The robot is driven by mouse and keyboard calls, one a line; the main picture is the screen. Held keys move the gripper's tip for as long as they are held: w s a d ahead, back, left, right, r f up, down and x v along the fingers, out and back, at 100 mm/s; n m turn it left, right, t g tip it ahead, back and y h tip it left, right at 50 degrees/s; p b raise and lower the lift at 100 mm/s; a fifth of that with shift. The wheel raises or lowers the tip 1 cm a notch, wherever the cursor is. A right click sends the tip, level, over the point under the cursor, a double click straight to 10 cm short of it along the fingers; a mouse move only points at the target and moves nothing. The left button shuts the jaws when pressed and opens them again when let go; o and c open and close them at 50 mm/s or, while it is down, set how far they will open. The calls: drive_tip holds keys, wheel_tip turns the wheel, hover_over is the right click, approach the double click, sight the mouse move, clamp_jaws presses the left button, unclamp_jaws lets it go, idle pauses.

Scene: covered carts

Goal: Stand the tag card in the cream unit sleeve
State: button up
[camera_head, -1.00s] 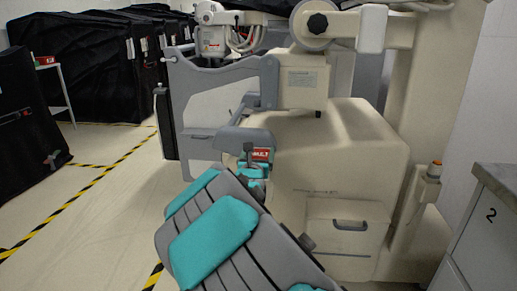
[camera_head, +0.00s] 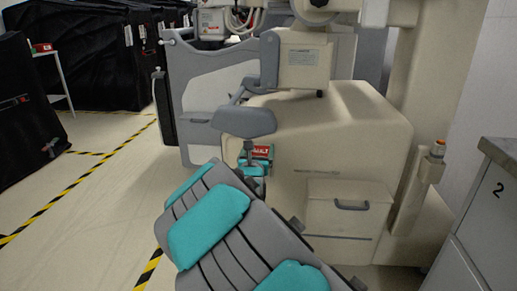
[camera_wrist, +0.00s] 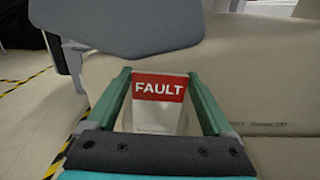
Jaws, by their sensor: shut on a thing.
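The tag card shows a red band lettered FAULT (camera_wrist: 158,88) above a white lower part in the wrist view. My gripper (camera_wrist: 160,95) is shut on it, one green finger at each side. In the head view the card (camera_head: 262,152) is upright at the end of my teal and grey arm, in front of the cream unit (camera_head: 340,140). The unit's pale side also fills the right of the wrist view (camera_wrist: 240,75). I cannot make out the sleeve; my arm and the card may cover it. Whether the card touches the unit is unclear.
A grey pad (camera_head: 245,121) hangs just above the card and shows close by in the wrist view (camera_wrist: 130,25). A drawer front (camera_head: 345,222) is right of my arm. A grey cabinet (camera_head: 490,215) marked 2 stands at far right. Black covered carts (camera_head: 90,60) stand left; the striped floor there is clear.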

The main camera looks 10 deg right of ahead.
drive_tip(key=o, duration=1.5)
drive_tip(key=v, duration=0.7)
drive_tip(key=shift+s+b, duration=0.35)
drive_tip(key=shift+a, duration=0.15)
drive_tip(key=shift+r, duration=0.1)
